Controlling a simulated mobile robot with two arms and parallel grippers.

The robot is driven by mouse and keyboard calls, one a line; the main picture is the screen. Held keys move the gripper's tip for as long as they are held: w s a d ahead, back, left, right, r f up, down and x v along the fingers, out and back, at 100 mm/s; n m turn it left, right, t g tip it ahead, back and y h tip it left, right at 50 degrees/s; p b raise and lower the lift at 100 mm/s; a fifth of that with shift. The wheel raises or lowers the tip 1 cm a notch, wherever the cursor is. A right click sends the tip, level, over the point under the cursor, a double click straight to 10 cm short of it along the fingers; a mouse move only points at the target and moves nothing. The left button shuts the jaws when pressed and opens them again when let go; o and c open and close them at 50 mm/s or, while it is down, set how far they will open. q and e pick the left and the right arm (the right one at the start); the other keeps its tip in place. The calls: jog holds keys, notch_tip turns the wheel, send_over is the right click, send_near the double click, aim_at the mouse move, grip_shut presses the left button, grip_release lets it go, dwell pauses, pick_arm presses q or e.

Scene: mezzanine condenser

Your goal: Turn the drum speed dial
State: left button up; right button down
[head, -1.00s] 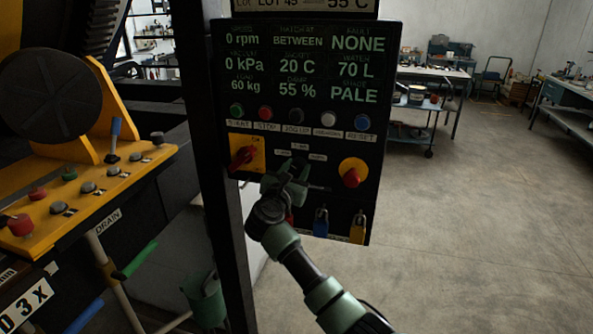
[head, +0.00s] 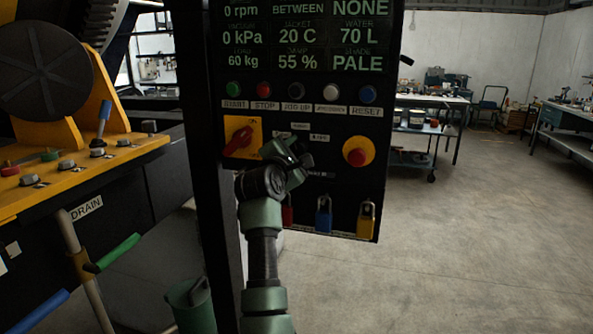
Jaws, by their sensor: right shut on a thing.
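The black control panel (head: 345,205) hangs at the centre of the head view. The drum speed dial sits in its middle, among small white labels, mostly hidden behind my right gripper (head: 297,158). My right gripper reaches up from below, tilted at the wrist, with its fingers shut on the dial at the panel face. The dial's pointer cannot be made out. The panel's display (head: 300,38) reads 0 rpm. My left gripper is not in view.
A red rotary switch (head: 238,141) on a yellow plate is left of my gripper. A red emergency button (head: 357,153) is on the right. Buttons run above; padlocks (head: 365,221) hang below. A black post (head: 208,200) stands left. The floor at right is clear.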

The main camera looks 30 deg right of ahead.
jog(key=m+b, duration=0.2)
jog(key=shift+f+b, duration=0.3)
jog(key=shift+f, duration=0.05)
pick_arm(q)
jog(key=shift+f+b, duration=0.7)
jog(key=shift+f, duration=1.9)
pick_arm(e)
jog(key=shift+r+m, duration=0.2)
jog(key=shift+m, duration=0.3)
jog(key=c, duration=0.9)
grip_release()
jog(key=shift+r, duration=0.1)
